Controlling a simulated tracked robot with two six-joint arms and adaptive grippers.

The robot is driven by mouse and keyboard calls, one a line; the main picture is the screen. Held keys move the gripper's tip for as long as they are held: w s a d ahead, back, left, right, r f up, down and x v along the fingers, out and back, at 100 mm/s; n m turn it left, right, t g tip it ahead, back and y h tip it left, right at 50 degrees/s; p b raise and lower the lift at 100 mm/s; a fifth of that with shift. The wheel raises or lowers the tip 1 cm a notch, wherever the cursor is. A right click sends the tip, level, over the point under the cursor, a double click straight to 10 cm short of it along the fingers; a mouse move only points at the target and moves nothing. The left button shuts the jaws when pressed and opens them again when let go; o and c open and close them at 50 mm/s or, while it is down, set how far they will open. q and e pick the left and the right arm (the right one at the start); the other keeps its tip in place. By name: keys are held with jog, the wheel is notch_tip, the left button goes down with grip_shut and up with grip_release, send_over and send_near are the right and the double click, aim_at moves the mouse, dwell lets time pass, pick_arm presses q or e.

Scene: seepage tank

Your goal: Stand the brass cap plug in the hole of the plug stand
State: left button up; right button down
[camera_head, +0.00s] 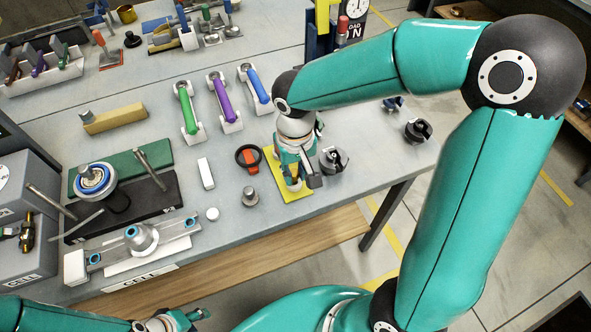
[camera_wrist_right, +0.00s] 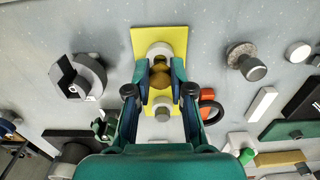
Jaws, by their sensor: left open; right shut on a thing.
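My right gripper (camera_head: 293,181) points down over the yellow plate (camera_head: 297,195) near the table's front edge. In the right wrist view its fingers (camera_wrist_right: 160,80) are shut on the brass cap plug (camera_wrist_right: 160,83), a rounded brass-coloured piece. A pale round piece with an opening, apparently the plug stand (camera_wrist_right: 159,49), is on the yellow plate just beyond the fingertips. A grey cylindrical piece (camera_wrist_right: 162,112) shows between the fingers on the near side. Whether the plug touches the stand is hard to tell. My left gripper (camera_head: 192,319) is open and empty at the bottom, off the table's front.
A black-and-grey clamp-like part (camera_head: 334,159) stands beside the yellow plate. On its other side are a grey knob (camera_head: 250,196), a black ring with a red piece (camera_head: 249,158) and a white block (camera_head: 206,173). Green, purple and blue handles in cradles stand behind.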

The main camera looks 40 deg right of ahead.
pick_arm(q)
jog(key=shift+f+b, duration=1.65)
jog(key=shift+f, duration=0.05)
pick_arm(e)
jog(key=shift+f, duration=1.05)
dwell(1.6)
jog(key=c, duration=0.9)
grip_release()
jog(key=shift+c, duration=0.2)
pick_arm(q)
jog(key=shift+r, duration=0.1)
pick_arm(e)
jog(key=shift+r, duration=0.15)
